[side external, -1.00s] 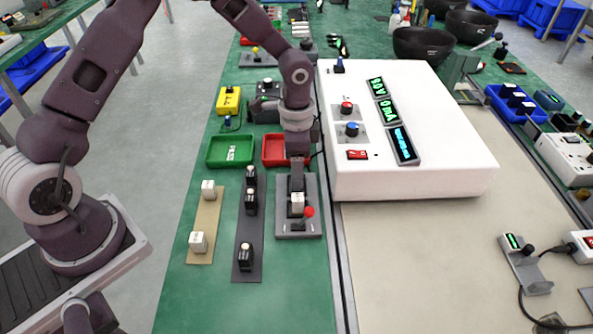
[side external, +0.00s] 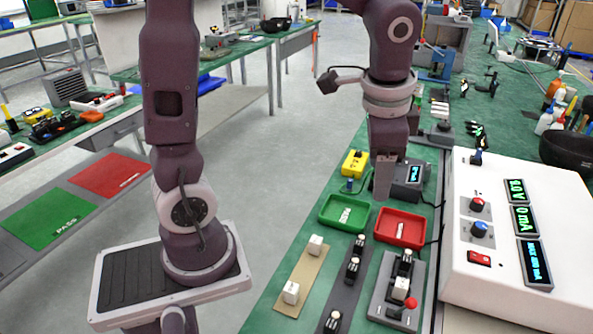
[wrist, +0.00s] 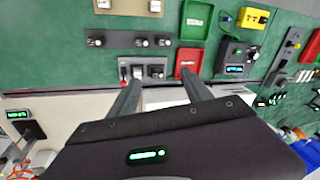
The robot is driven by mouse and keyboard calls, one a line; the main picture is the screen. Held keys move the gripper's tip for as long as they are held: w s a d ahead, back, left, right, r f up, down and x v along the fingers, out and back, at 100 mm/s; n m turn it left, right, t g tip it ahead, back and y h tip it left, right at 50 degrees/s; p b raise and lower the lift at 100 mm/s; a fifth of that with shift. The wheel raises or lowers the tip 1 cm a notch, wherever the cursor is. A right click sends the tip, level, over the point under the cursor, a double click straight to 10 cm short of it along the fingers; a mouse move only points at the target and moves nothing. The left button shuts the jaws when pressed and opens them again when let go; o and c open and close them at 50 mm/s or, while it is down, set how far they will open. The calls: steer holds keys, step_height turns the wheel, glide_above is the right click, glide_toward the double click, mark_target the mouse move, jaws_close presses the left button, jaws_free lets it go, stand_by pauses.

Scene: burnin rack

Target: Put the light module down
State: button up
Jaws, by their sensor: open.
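A light module (side external: 400,288), a small whitish block, sits in the grey fixture (side external: 378,305) near its red-knobbed lever (side external: 410,303). A dark module (side external: 403,264) sits behind it in the same fixture. Two more light modules, one at the back (side external: 315,245) and one in front (side external: 291,292), stand on the beige strip (side external: 303,268). My gripper (side external: 383,194) is open and empty, raised above and behind the fixture near the red tray. In the wrist view its two fingers (wrist: 160,80) are spread, with the fixture's modules (wrist: 156,72) between and beyond the tips.
A dark strip (side external: 343,293) holds several dark modules. A green tray (side external: 330,222) and a red tray (side external: 383,236) lie behind the strips. A large white instrument box (side external: 500,240) stands close on the right. A yellow box (side external: 354,163) is farther back.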

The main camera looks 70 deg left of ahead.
steer(key=s+r+n+t, duration=0.1)
steer(key=s+n, duration=0.1)
steer(key=s, duration=0.6)
steer(key=s+r+n+t+h, duration=0.1)
steer(key=s+r+n+t, duration=0.1)
steer(key=s, duration=0.6)
steer(key=shift+a+r+n+h, duration=0.25)
steer(key=shift+n+h, duration=0.05)
steer(key=shift+n, duration=0.5)
steer(key=shift+w, duration=0.1)
